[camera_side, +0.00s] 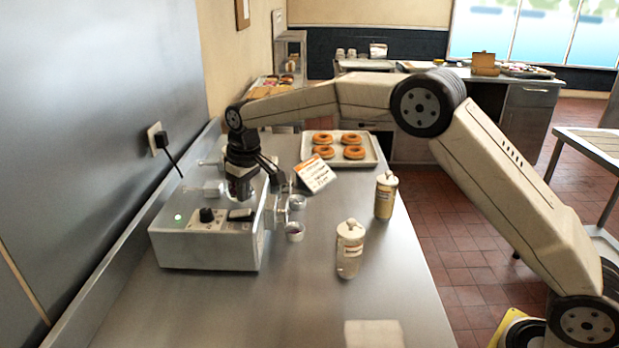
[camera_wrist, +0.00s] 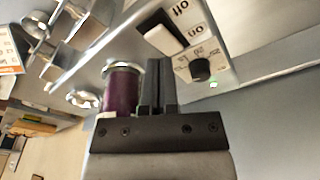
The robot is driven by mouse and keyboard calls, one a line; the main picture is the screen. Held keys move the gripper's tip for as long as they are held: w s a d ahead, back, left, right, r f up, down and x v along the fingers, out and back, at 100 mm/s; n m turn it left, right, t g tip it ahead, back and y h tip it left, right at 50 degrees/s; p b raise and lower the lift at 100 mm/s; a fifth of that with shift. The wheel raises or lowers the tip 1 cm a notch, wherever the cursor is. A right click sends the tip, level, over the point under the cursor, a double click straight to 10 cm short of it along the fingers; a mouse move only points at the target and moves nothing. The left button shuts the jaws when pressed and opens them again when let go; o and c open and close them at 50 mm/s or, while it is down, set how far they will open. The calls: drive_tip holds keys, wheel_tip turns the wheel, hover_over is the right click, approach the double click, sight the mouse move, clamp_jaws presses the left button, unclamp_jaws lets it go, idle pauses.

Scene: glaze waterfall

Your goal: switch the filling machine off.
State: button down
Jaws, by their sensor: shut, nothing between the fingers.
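The filling machine (camera_side: 205,250) is a pale metal box on the left of the counter. Its top panel carries a round black knob (camera_side: 206,215), a rocker switch (camera_side: 241,214) and a lit green light (camera_side: 178,217). My gripper (camera_side: 240,198) is shut and empty, above the panel near the switch. In the wrist view my gripper's fingers (camera_wrist: 161,65) point toward the switch, apparently apart from it.
A purple cylinder (camera_wrist: 120,88) stands beside my fingers in the wrist view. The front counter is mostly clear.

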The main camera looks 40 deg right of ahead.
sight(244, 211)
drive_tip(key=shift+f, duration=1.55)
idle(1.4)
drive_tip(key=shift+r, duration=3.55)
drive_tip(key=shift+s+d, duration=0.1)
drive_tip(key=s+d+f+m, duration=0.1)
drive_tip(key=s+d+f, duration=0.2)
drive_tip(key=s, duration=0.7)
drive_tip(key=s+d+f+m, duration=0.1)
drive_tip(key=s+d+f, duration=0.2)
drive_tip(key=s, duration=0.8)
drive_tip(key=s+d+f+m, duration=0.1)
drive_tip(key=s+d+f, duration=0.3)
drive_tip(key=s, duration=0.6)
drive_tip(key=shift+s+f+t, duration=0.2)
drive_tip(key=shift+f+t, duration=0.15)
drive_tip(key=shift+t, duration=0.05)
